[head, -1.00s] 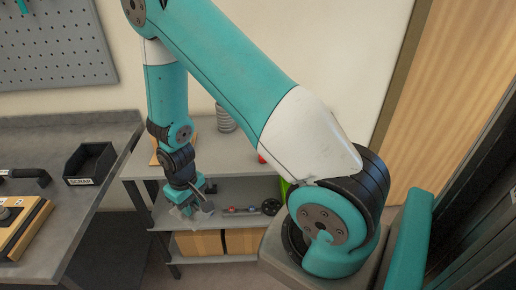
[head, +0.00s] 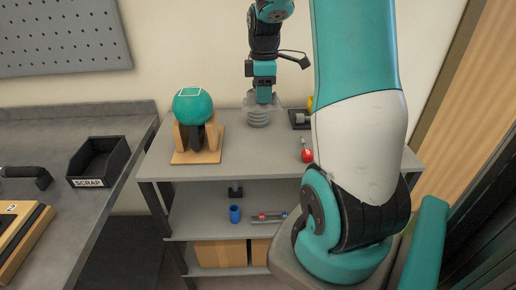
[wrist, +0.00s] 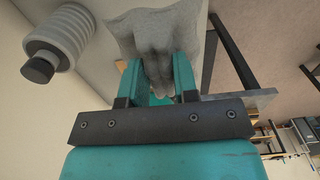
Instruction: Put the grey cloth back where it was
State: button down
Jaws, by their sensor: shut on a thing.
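My gripper (head: 263,97) is above the back of the shelf unit's grey top, near the wall. It is shut on the grey cloth (wrist: 157,30), which is bunched between the two teal fingers (wrist: 158,75) in the wrist view, its loose part spreading beyond the tips. In the head view the cloth (head: 272,101) is small and partly hidden by the gripper. A grey ribbed cylinder (head: 258,117) stands on the top just below it. It also shows beside the fingers in the wrist view (wrist: 62,38). I cannot tell whether cloth and cylinder touch.
A red-ended object (head: 307,155) and a dark item (head: 299,119) are at right. A scrap bin (head: 98,161) sits on the left bench. The top's middle is clear.

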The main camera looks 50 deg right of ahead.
aim_at(262, 154)
notch_tip(262, 154, down, 17)
jog(key=shift+p, duration=0.3)
jog(key=shift+f, duration=0.15)
jog(key=c, duration=0.9)
grip_release()
